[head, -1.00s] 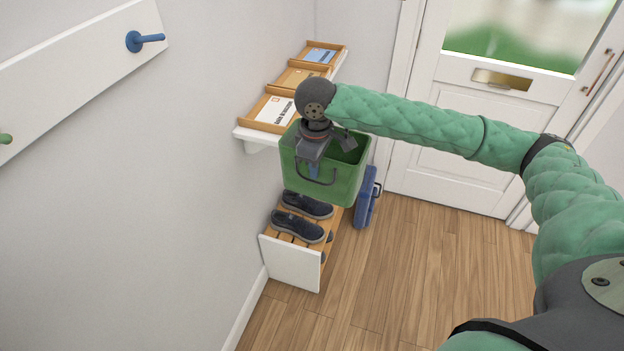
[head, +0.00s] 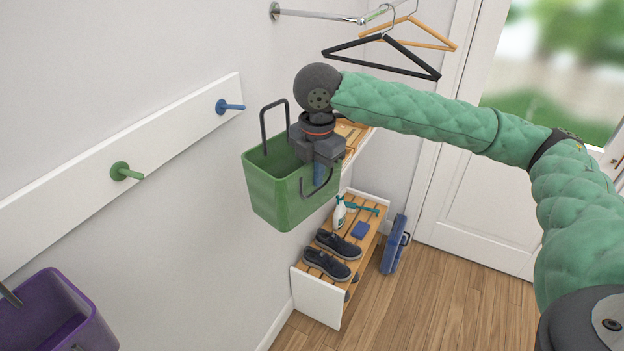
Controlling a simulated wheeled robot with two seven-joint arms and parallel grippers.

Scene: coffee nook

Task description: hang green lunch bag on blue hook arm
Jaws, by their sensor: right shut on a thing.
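The green lunch bag (head: 275,190) is an open-topped box with two dark handles, one standing up on its far left side. My right gripper (head: 318,182) is shut on the bag at its right side, near the other handle, and holds it in the air. The fingertips are partly hidden. The blue hook arm (head: 229,106) sticks out of a white wall board (head: 150,145), up and left of the bag and apart from it. My left gripper is not in view.
A green hook (head: 127,172) is on the same board. A purple bag (head: 50,318) is at the lower left. Hangers (head: 385,62) hang from a rail (head: 320,15) above. A shoe bench (head: 318,295) with shoes and a blue case (head: 395,245) stand below. The floor at right is clear.

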